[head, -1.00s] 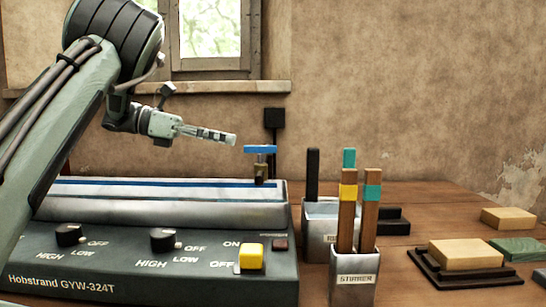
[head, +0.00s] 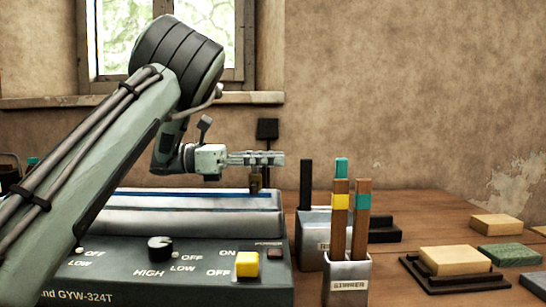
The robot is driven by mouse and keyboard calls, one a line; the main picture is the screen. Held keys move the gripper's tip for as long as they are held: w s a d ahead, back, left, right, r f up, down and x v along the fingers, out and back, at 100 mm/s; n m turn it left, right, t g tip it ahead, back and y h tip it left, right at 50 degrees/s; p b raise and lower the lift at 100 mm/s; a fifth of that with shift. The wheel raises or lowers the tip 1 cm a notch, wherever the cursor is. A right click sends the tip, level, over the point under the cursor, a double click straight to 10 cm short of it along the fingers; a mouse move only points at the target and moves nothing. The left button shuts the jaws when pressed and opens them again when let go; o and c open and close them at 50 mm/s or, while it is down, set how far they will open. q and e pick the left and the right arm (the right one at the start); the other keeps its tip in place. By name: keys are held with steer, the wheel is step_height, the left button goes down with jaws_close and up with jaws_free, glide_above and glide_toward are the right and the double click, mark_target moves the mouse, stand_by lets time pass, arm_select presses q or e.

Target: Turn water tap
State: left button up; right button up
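The water tap (head: 255,182) stands at the back right of the grey machine. Only its short brass-coloured stem shows clearly. Its blue handle is hidden behind the fingers of my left gripper (head: 278,159). The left gripper comes in level from the left, with its fingers across the top of the tap at handle height. The fingers are seen from the side, so I cannot tell whether they are apart, closed or touching the handle. My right gripper is not in view.
The machine's front panel (head: 170,290) has black knobs (head: 160,248) and a yellow switch (head: 247,264). Metal holders with wooden-handled tools (head: 348,272) stand right of it. Stone blocks (head: 455,260) lie farther right. A window sill (head: 60,101) is behind my arm.

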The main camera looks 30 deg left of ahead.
arm_select(q)
steer(key=shift+w+d, duration=0.15)
steer(key=shift+d, duration=0.1)
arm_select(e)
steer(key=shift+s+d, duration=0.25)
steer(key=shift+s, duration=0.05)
arm_select(q)
jaws_close()
